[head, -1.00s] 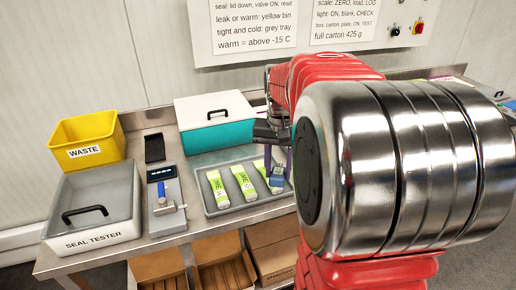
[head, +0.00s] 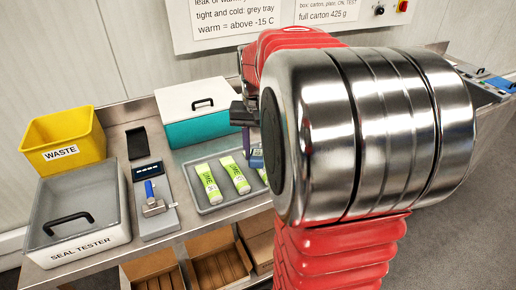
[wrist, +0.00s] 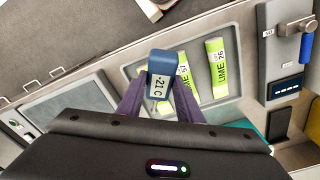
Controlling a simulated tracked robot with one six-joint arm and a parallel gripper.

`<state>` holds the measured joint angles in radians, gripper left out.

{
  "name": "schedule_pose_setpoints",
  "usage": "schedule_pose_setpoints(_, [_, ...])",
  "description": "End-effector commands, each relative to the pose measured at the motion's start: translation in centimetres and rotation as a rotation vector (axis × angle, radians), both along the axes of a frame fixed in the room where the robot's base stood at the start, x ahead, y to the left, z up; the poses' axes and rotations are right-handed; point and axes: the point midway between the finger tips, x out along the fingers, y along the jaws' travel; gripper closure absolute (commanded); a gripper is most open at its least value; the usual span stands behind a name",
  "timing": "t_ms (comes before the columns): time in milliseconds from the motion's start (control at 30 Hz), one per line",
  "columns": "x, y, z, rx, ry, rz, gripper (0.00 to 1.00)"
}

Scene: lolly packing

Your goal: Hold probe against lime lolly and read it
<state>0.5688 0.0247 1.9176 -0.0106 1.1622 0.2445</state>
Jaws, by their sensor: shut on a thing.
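My gripper (wrist: 160,90) is shut on the blue probe (wrist: 162,66), whose display reads -21 C in the wrist view. In the head view the probe (head: 257,159) is partly hidden by my arm. It is over the right-hand lime lolly (head: 262,173) in the grey tray (head: 214,208). That lolly is mostly covered by the probe and my arm; whether the tip touches it is hidden. Two more green-and-white lime lollies, the left one (head: 208,183) and the middle one (head: 235,175), lie side by side in the tray.
Left of the tray are a valve unit with a blue handle (head: 150,188), the seal tester (head: 115,225) and the yellow waste bin (head: 88,133). A teal cool box (head: 200,130) stands behind the tray. Open cartons (head: 222,266) sit below the bench.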

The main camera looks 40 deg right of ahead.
Motion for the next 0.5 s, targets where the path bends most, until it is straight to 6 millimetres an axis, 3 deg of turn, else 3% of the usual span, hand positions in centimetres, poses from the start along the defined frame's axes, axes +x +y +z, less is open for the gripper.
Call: schedule_pose_setpoints(500, [-0.1, 0.0, -3.4, 0.001, 0.002, -0.001, 0.93])
